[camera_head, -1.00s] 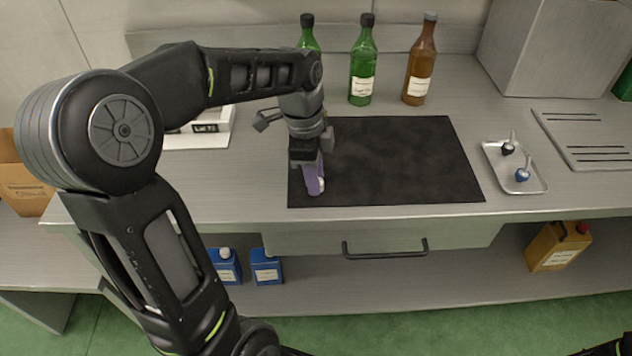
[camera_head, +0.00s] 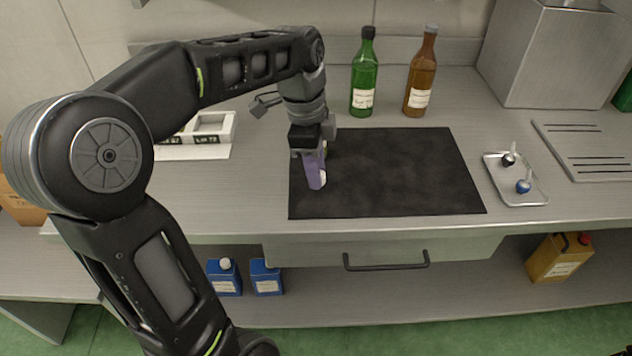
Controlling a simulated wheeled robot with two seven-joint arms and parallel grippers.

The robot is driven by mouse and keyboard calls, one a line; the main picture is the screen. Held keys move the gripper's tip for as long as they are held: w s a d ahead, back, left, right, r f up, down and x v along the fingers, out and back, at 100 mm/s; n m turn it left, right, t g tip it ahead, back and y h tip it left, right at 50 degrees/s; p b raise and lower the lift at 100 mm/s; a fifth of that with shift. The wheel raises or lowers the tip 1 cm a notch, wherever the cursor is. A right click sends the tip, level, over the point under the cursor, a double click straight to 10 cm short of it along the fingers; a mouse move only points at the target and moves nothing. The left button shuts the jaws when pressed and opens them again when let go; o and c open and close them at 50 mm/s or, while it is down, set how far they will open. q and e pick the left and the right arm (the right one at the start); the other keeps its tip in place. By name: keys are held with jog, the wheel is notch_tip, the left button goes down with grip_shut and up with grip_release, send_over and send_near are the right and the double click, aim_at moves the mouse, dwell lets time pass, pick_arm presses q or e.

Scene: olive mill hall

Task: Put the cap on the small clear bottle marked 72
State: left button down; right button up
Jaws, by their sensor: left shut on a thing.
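My left gripper (camera_head: 314,165) points down over the left part of the black mat (camera_head: 400,175). It is shut on a small pale purple, bottle-like thing (camera_head: 316,180) with a whitish patch on its right side. The fingers hide much of it; no number can be read on it, and I cannot tell whether it touches the mat. A white rack (camera_head: 224,134) with dark labels stands at the left, partly behind my arm. My right gripper is not in view.
A green bottle (camera_head: 364,80) and a brown bottle (camera_head: 420,80) stand behind the mat. A steel box (camera_head: 545,60) and a slotted plate (camera_head: 585,145) are at the right. A drawer handle (camera_head: 386,264) projects below the counter edge. Most of the mat is clear.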

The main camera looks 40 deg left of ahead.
pick_arm(q)
notch_tip(320, 180, up, 4)
jog(key=shift+r, duration=0.25)
dwell(0.5)
